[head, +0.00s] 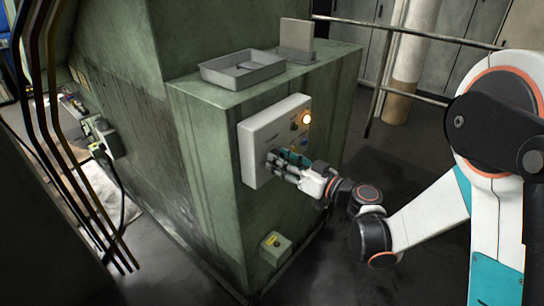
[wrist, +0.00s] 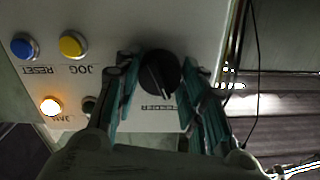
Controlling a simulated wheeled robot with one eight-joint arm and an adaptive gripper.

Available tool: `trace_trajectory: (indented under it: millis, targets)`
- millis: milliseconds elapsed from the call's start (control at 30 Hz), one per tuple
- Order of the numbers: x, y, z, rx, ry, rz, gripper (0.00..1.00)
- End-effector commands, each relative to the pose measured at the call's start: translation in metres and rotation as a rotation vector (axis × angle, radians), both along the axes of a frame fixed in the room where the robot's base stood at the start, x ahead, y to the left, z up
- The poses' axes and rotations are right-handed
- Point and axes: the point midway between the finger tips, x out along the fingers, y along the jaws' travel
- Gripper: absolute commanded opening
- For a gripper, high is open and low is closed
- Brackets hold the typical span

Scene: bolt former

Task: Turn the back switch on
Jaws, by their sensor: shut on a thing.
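The black rotary switch (wrist: 160,68) labelled FEEDER sits on the pale control panel (head: 252,160). A light mark on the knob faces the bottom of the wrist view. My gripper (head: 276,161) is at the lower part of the panel, and its fingers hide the knob in the head view. In the wrist view my gripper (wrist: 159,78) has one teal-padded finger on each side of the knob and is shut on it.
The panel also has a blue RESET button (wrist: 24,46), a yellow JOG button (wrist: 72,44) and a lit orange JAM lamp (head: 307,118). A grey tray (head: 241,70) rests on the green cabinet (head: 205,150). A small box (head: 275,247) is mounted below the panel.

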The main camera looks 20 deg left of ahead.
Motion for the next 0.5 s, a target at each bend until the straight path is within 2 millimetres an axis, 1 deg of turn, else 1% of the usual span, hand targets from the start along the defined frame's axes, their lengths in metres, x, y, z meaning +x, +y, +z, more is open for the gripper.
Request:
trace_trajectory:
  millis: [100,267,500]
  targets:
    - [0.0003,0.0,0.0001,0.031,0.076,0.0,0.0]
    - [0.0003,0.0,0.0001,0.061,0.147,0.0,0.0]
    - [0.0004,0.0,0.0002,0.152,0.366,0.0,0.0]
